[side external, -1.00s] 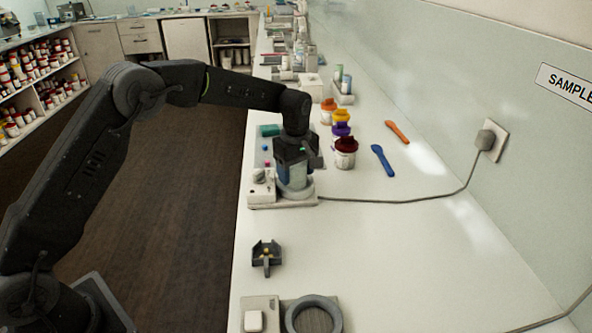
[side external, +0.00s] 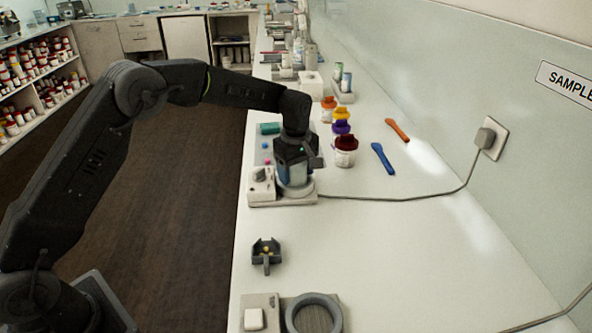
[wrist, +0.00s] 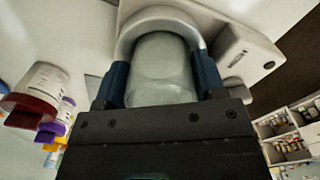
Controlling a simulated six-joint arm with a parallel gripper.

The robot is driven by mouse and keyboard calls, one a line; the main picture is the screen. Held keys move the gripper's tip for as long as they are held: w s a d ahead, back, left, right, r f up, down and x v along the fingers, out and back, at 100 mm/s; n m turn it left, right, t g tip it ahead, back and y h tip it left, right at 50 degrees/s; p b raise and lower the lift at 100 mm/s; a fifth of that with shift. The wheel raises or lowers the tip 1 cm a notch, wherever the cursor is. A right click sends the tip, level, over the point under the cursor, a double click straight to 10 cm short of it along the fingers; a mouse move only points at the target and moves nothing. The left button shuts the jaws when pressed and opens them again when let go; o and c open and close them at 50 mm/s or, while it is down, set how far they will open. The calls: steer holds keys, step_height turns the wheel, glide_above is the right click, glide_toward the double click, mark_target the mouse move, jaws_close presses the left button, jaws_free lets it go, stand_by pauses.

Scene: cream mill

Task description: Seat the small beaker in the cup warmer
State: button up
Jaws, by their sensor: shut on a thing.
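The small beaker (wrist: 163,75) is clear, pale glass and upright between the blue fingers of my gripper (side external: 294,174). My gripper is shut on it from above. The cup warmer (side external: 262,196) is a white base with a dial and a raised pale ring (wrist: 165,15). The beaker's far end is at the ring, which curves around it in the wrist view. I cannot tell whether the beaker rests fully on the plate, because its bottom is hidden by the fingers and the ring.
A red-lidded jar (side external: 345,152) stands close right of the warmer, with purple and orange ones behind. A blue scoop (side external: 382,159) and an orange scoop (side external: 397,130) lie further right. A grey holder (side external: 266,253) and another ringed device (side external: 262,300) stand in front. A cord runs to the wall plug.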

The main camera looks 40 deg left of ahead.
steer(key=o, duration=1)
step_height(320, 180, up, 14)
steer(key=s+r+m+t, duration=0.1)
steer(key=s+r+m, duration=0.2)
steer(key=s+r, duration=0.35)
steer(key=s+m+t, duration=0.3)
steer(key=s+m, duration=0.5)
steer(key=s, duration=1.1)
steer(key=s+f+m+t, duration=0.1)
steer(key=s+f+m, duration=0.3)
steer(key=s, duration=0.5)
steer(key=shift+a+f+t, duration=0.3)
steer(key=shift+a+f, duration=0.05)
steer(key=shift+f, duration=0.35)
